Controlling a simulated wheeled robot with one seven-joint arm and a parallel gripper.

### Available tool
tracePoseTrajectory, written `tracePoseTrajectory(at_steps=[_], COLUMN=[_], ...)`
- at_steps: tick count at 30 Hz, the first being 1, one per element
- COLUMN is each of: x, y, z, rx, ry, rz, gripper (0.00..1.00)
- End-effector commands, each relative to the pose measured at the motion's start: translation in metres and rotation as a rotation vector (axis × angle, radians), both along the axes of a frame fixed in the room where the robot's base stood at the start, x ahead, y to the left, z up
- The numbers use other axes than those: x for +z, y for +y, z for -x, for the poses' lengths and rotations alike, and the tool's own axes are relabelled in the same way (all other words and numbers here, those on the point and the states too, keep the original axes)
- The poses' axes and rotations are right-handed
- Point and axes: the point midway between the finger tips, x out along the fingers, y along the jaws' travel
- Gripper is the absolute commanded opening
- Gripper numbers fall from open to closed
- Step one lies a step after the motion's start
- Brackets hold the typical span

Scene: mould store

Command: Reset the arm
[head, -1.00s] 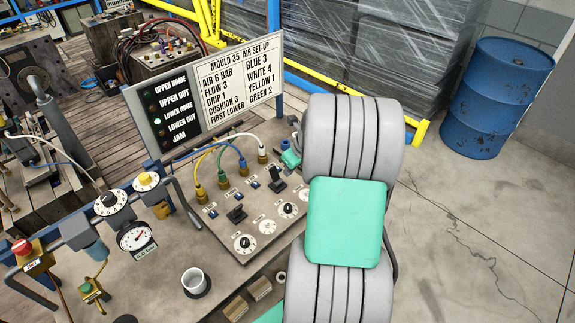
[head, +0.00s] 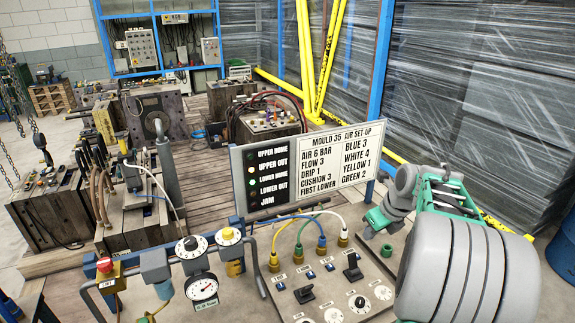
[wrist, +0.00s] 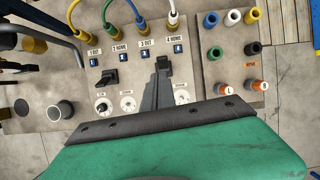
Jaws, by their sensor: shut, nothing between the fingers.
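In the wrist view my gripper (wrist: 164,66) shows as dark fingers, shut and empty, beyond a black edge and a green housing.
The sign board (head: 314,165) stands behind the panel. A gauge (head: 203,288) and two dials stand on its left, beside a red button (head: 105,266). In the wrist view a coloured socket block (wrist: 232,50) lies right of the fingers. Yellow posts (head: 318,60) and wrapped stacks stand behind.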

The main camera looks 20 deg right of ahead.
Motion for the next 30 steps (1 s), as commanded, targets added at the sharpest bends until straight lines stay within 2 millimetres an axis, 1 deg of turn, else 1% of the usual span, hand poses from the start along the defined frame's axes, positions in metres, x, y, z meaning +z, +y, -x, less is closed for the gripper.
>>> tracePoseTrajectory(at_steps=[2,5,6,8,9,11,12,15,17,18,20,23,24,25,28,29,30], x=[0.000,-0.001,-0.002,-0.008,-0.016,-0.031,-0.040,-0.061,-0.067,-0.070,-0.073,-0.073,-0.070,-0.067,-0.056,-0.052,-0.045], y=[0.000,-0.001,-0.002,-0.004,-0.004,-0.001,0.001,0.010,0.014,0.018,0.027,0.054,0.072,0.085,0.128,0.141,0.159], z=[0.000,0.002,0.004,0.010,0.017,0.031,0.041,0.068,0.084,0.095,0.111,0.136,0.146,0.152,0.163,0.164,0.163], rx=[0.145,0.457,0.595,0.799,0.934,1.131,1.253,1.531,1.678,1.769,1.908,2.159,2.261,2.319,2.406,2.436,2.479], ry=[-0.006,-0.013,-0.013,-0.001,0.010,0.031,0.043,0.063,0.071,0.074,0.077,0.083,0.089,0.095,0.123,0.121,0.112], rz=[0.062,0.195,0.257,0.337,0.379,0.425,0.447,0.482,0.499,0.512,0.528,0.561,0.581,0.599,0.677,0.717,0.778], gripper=[0.00,0.00,0.00,0.00,0.00,0.00,0.00,0.00,0.00,0.00,0.00,0.00,0.00,0.00,0.00,0.00,0.00])
